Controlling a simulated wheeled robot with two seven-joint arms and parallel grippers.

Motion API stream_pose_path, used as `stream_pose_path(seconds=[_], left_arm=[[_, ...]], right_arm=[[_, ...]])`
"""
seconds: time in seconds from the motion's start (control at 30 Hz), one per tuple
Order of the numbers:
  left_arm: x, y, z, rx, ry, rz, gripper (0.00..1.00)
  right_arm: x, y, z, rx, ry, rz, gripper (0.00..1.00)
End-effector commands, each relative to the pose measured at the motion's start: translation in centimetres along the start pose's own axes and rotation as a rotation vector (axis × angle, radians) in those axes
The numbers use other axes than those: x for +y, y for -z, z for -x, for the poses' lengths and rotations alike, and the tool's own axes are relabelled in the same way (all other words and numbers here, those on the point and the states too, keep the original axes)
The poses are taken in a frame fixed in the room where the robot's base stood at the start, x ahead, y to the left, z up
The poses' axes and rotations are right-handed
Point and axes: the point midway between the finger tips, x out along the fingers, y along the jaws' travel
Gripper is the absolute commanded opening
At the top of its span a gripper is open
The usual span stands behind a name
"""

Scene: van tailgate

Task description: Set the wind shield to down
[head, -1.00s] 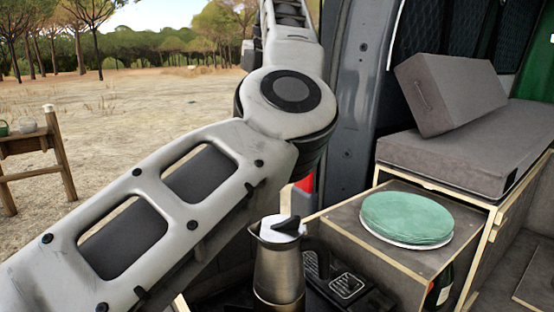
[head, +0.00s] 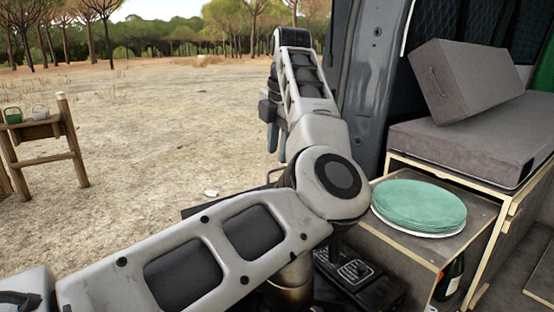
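My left arm crosses the picture and bends at the elbow. Its gripper (head: 275,138) hangs beyond the forearm with its fingers pointing down, above the far side of the tailgate area; whether it is open or shut is not clear. A black stove (head: 358,275) with a knob sits below the elbow, partly hidden. The wind shield cannot be made out for certain; a thin dark edge (head: 232,207) shows left of the elbow, mostly covered by my arm. The metal jug (head: 290,292) is largely hidden behind my arm. My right gripper is not in view.
Green plates (head: 418,207) are stacked on the wooden cabinet to the right of the stove. A bottle (head: 449,278) stands below them. Grey cushions (head: 465,135) lie behind. A wooden stand (head: 45,140) with cups is at far left. Open ground lies beyond.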

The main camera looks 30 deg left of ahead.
Motion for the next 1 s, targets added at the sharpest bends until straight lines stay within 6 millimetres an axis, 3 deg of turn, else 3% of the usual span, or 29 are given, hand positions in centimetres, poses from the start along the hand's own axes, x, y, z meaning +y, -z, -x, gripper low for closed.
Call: stream_pose_path(seconds=[0.2,0.57,0.6,0.7,1.0], left_arm=[[0.0,0.0,-2.7,0.001,0.000,0.001,0.29],[0.0,0.0,-3.3,-0.001,-0.001,0.001,0.29],[0.0,0.0,-3.3,-0.001,-0.001,0.001,0.26],[0.0,0.0,-3.3,-0.001,-0.001,0.001,0.00],[0.9,0.1,-4.2,0.006,0.001,0.015,0.00]], right_arm=[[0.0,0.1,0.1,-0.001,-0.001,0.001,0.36],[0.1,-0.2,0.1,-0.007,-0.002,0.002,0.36],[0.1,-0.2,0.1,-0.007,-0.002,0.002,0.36],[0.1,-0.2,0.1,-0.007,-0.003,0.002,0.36],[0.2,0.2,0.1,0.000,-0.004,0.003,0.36]])
